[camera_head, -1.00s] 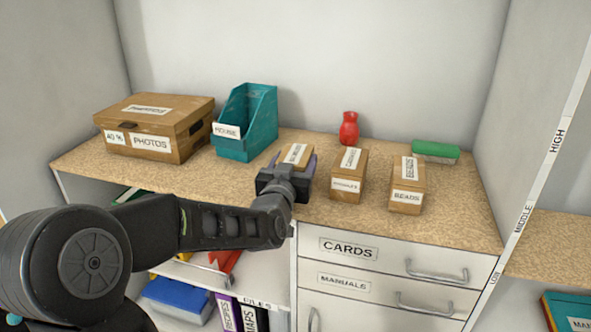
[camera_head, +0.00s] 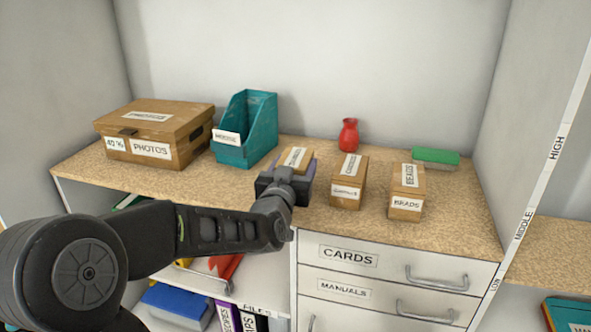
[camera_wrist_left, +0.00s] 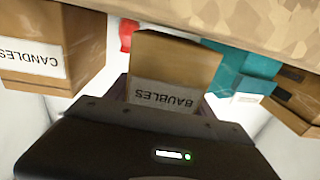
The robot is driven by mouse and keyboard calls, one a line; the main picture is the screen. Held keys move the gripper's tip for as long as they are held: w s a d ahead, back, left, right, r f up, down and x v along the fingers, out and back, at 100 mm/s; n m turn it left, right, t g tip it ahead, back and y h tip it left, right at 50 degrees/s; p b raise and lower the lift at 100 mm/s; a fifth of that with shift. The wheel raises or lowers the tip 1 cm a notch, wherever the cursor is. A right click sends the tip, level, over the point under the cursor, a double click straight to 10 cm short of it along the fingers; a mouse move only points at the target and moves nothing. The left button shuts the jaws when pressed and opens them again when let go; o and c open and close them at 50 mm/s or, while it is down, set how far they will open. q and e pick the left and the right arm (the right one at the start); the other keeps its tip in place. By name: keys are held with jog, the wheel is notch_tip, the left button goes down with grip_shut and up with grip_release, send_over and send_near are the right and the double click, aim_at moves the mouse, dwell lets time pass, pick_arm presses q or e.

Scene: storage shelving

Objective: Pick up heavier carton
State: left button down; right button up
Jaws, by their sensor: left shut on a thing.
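My left gripper (camera_head: 286,185) is shut on the leftmost carton (camera_head: 297,158), whose label reads BAUBLES in the left wrist view (camera_wrist_left: 175,62). The gripper hides its lower front, so I cannot tell from the head view whether it is clear of the surface. The candles carton (camera_head: 348,181) stands just to the right and also shows in the left wrist view (camera_wrist_left: 48,45). The beads carton (camera_head: 407,190) stands farther right. My right gripper is not in view.
A photos box (camera_head: 160,131) and a teal magazine holder (camera_head: 248,130) stand at left. A red vase (camera_head: 348,134) and a green object (camera_head: 436,157) are behind the cartons. Drawers (camera_head: 375,268) lie below the front edge. The front right of the top is clear.

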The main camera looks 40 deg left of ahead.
pick_arm(q)
notch_tip(320, 180, up, 9)
jog(key=shift+r+p, duration=0.2)
jog(key=shift+p, duration=0.8)
dwell(0.6)
